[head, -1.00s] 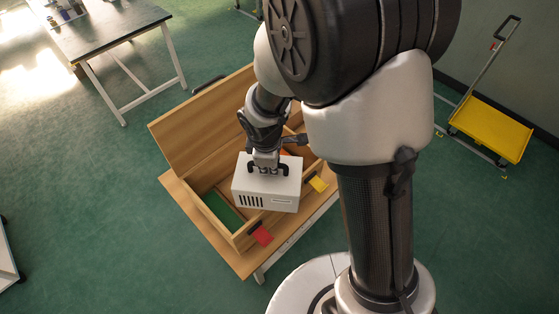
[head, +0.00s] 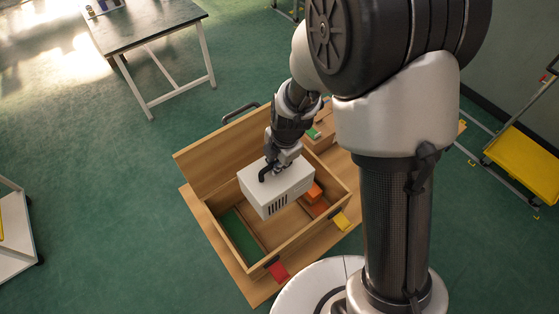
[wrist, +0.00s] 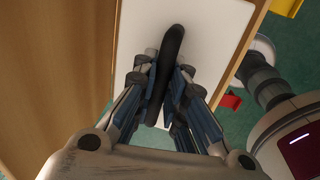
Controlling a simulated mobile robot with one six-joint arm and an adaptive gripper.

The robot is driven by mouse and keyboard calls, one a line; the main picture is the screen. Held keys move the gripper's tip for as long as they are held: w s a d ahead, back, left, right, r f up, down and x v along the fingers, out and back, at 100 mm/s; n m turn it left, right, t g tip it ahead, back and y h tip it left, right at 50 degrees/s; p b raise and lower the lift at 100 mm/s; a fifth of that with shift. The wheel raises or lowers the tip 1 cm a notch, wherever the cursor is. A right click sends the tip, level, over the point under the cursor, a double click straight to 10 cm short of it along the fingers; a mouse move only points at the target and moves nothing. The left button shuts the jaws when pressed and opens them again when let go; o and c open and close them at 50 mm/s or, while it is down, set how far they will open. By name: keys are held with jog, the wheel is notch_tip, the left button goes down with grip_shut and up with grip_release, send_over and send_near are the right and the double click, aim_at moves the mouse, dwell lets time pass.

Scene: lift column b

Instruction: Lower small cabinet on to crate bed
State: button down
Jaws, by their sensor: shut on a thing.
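The small cabinet (head: 292,196) is a white box with dark vent slots and a black top handle. My gripper (head: 277,165) is shut on that handle; in the wrist view its fingers (wrist: 163,76) pinch the black handle (wrist: 172,50) from both sides, above the white cabinet top (wrist: 205,25). The cabinet hangs over the open wooden crate (head: 305,238). In the head view it hides part of the crate floor; its exact height above the floor is hard to tell. The crate bed shows a green patch (head: 238,232) at left and orange blocks (head: 314,196) at right.
The crate's raised lid (head: 222,142) stands behind the cabinet. A wooden board (head: 212,235) lies under the crate. A dark-topped table (head: 150,24) and a yellow trolley (head: 522,158) stand apart.

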jog(key=shift+r, duration=0.1)
jog(key=shift+b, duration=0.9)
notch_tip(320, 180, down, 21)
jog(key=b, duration=2.2)
jog(key=shift+r, duration=0.2)
jog(key=shift+f+b, duration=1.3)
jog(key=shift+b, duration=0.3)
dwell(2.1)
